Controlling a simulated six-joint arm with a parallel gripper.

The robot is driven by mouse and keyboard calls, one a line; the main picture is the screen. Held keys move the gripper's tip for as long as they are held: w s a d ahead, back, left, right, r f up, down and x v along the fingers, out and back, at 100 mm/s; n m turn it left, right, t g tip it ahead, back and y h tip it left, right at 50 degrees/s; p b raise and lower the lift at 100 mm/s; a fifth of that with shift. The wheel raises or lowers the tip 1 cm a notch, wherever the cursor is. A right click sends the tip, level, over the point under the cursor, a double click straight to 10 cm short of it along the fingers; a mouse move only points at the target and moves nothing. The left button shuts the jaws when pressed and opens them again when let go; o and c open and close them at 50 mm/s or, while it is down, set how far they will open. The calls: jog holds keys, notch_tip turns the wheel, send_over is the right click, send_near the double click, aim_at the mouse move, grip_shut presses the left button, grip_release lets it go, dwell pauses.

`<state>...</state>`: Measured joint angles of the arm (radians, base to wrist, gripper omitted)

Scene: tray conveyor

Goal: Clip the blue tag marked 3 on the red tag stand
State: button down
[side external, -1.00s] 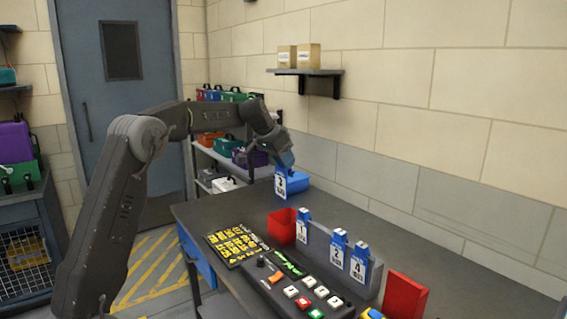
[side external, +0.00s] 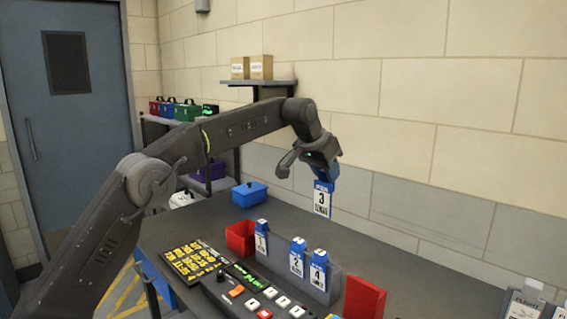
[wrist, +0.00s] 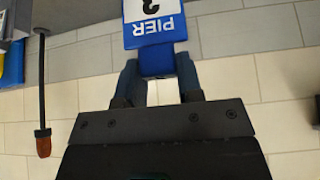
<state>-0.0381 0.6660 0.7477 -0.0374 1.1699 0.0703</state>
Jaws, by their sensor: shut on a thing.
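My gripper (side external: 326,176) is shut on the blue tag marked 3 (side external: 322,200) and holds it in the air above the back of the table. The tag hangs upright with its white face to the side camera. In the wrist view the tag (wrist: 155,22) is upside down between the fingers (wrist: 160,75), its end cut off by the frame. A red upright block (side external: 364,298), perhaps the red tag stand, is at the table's front right, below and apart from the tag. Its lower part is out of frame.
A grey rack (side external: 326,284) holds blue tags marked 1 (side external: 261,241), 2 (side external: 297,260) and 4 (side external: 318,273). A red open bin (side external: 240,238) and a blue box (side external: 250,195) stand behind. A button panel (side external: 262,297) is in front.

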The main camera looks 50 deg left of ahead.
jog(key=d, duration=1.3)
notch_tip(320, 180, down, 22)
jog(key=shift+s, duration=0.25)
dwell(0.7)
jog(key=c, duration=0.7)
grip_release()
